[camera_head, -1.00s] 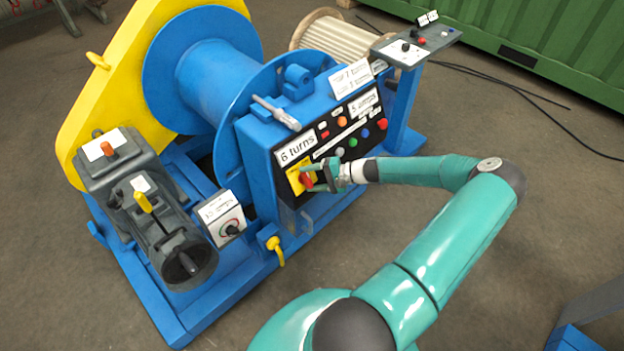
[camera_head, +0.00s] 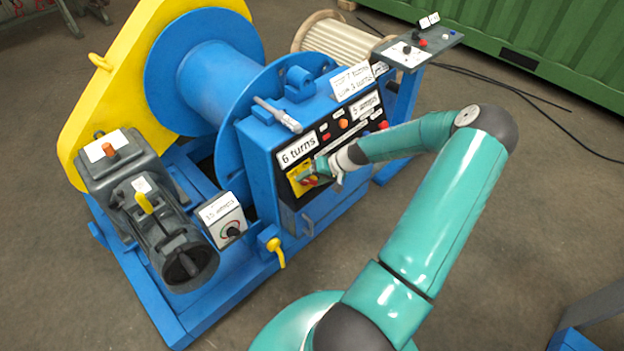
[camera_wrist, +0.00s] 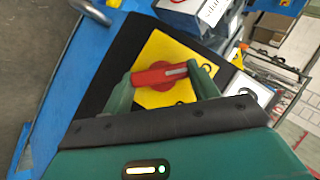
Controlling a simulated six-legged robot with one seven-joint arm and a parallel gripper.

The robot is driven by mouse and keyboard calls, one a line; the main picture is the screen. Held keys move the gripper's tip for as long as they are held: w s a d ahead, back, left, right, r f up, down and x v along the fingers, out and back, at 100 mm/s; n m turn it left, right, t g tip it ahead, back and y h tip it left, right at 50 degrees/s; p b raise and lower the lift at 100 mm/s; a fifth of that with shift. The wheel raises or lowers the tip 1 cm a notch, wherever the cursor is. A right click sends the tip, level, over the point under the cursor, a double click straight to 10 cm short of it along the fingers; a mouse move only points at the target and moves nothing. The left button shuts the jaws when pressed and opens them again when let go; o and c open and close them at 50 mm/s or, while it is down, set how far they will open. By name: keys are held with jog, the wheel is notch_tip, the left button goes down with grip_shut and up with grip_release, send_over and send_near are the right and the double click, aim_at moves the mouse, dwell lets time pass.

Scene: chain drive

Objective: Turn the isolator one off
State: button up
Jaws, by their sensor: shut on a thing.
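The isolator is a red rotary handle (camera_wrist: 160,74) on a yellow plate (camera_wrist: 162,48), set in the black front panel of the blue cabinet. In the wrist view the handle lies nearly level across the picture, with a pale mark toward its right end. My gripper (camera_wrist: 162,80) is shut on the handle, one finger at each end. In the head view the yellow plate (camera_head: 294,182) is at the panel's lower left, under a "6 turns" label (camera_head: 298,150). My gripper (camera_head: 312,174) covers part of the handle there.
A separate dial box (camera_head: 224,218) and a yellow lever (camera_head: 275,250) are at lower left. The floor before the cabinet is clear.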

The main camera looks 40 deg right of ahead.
dwell(0.4)
jog(key=o, duration=1)
jog(key=v, duration=1.3)
jog(key=shift+s+r, duration=0.15)
jog(key=shift+r, duration=0.3)
